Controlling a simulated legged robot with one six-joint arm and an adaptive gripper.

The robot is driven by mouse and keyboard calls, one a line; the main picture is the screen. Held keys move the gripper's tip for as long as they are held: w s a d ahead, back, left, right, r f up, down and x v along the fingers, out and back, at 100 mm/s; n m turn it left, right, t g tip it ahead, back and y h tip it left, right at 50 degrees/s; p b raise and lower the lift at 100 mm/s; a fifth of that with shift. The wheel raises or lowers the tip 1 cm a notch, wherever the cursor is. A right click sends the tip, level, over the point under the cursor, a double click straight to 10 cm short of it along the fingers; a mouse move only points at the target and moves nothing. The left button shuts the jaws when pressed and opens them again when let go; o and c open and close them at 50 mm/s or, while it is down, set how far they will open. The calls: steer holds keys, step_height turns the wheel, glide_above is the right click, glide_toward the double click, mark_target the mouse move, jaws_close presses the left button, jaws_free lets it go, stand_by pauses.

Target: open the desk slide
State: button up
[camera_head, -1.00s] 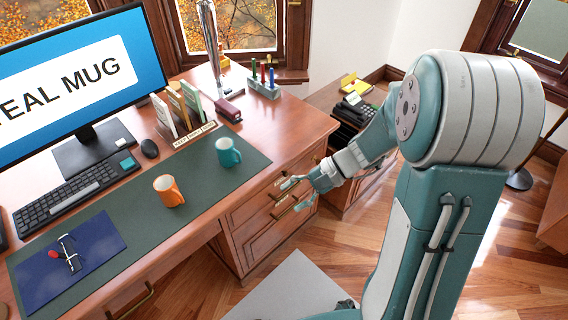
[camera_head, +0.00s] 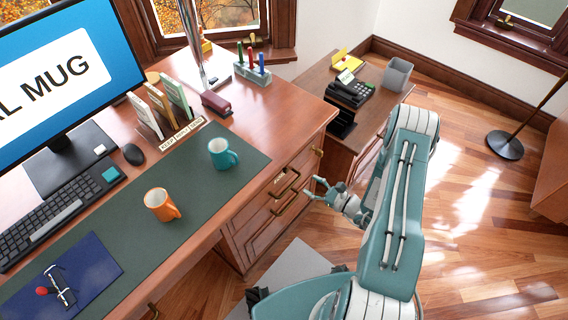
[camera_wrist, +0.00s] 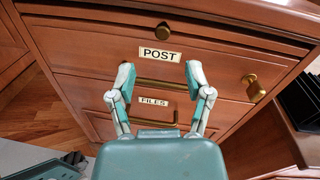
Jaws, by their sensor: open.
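The desk's drawer side (camera_head: 275,205) faces my gripper. I cannot tell for sure which panel is the slide. A brass bar handle (camera_wrist: 161,84) lies below POST, with a FILES label (camera_wrist: 153,101) and another bar handle (camera_wrist: 148,121) lower. My gripper (camera_wrist: 159,75) is open and empty, its fingers spread in front of the drawer fronts. In the head view my gripper (camera_head: 312,188) is just right of the handles.
A brass knob (camera_wrist: 254,88) sticks out at the right in the wrist view. An orange mug (camera_head: 158,205) and a teal mug (camera_head: 220,153) stand on the desk mat.

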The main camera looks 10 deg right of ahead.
mark_target(287, 172)
steer(key=x, duration=1)
steer(key=shift+w+f, duration=0.4)
steer(key=shift+w, duration=0.05)
jaws_close()
